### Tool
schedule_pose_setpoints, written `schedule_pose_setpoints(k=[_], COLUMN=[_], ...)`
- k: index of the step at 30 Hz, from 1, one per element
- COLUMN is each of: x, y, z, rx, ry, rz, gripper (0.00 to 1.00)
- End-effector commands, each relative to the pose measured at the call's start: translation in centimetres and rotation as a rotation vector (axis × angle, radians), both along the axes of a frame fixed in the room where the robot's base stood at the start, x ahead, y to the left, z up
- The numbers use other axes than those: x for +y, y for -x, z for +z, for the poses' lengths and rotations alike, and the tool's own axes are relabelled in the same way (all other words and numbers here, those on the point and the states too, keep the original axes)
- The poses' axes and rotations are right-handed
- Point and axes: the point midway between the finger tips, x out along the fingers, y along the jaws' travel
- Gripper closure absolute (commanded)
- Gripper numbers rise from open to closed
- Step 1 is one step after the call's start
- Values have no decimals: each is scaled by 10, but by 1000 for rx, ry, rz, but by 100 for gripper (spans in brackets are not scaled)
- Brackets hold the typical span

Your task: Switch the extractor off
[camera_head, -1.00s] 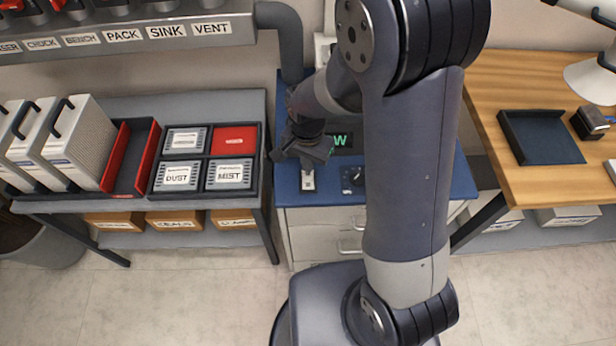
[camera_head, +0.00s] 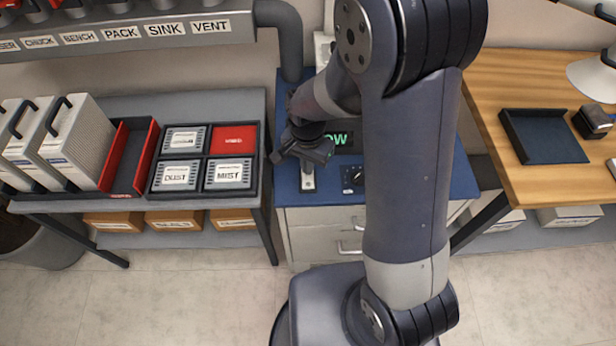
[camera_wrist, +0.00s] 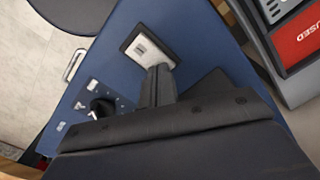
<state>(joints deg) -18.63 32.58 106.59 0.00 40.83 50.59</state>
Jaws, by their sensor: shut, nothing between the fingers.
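My gripper (camera_head: 307,168) is shut and empty, just behind the switch in the head view. In the wrist view its fingertips (camera_wrist: 159,72) overlap the plate's edge. I cannot tell whether they touch it or how the rocker is tipped.
A grey bench on the left holds a tray of labelled cartridges (camera_head: 205,160), a red-lined bin (camera_head: 133,158) and white filter boxes. A wooden table (camera_head: 500,90) with a dark tray (camera_head: 541,137) stands on the right. A duct pipe (camera_head: 290,45) rises behind the cabinet.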

Motion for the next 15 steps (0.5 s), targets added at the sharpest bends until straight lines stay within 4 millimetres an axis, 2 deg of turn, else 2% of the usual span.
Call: schedule_pose_setpoints(k=[10,15], x=[0,0], y=[0,0], z=[-6,-1], rx=[1,1], ry=[0,-1], rz=[0,0], gripper=[100,100])
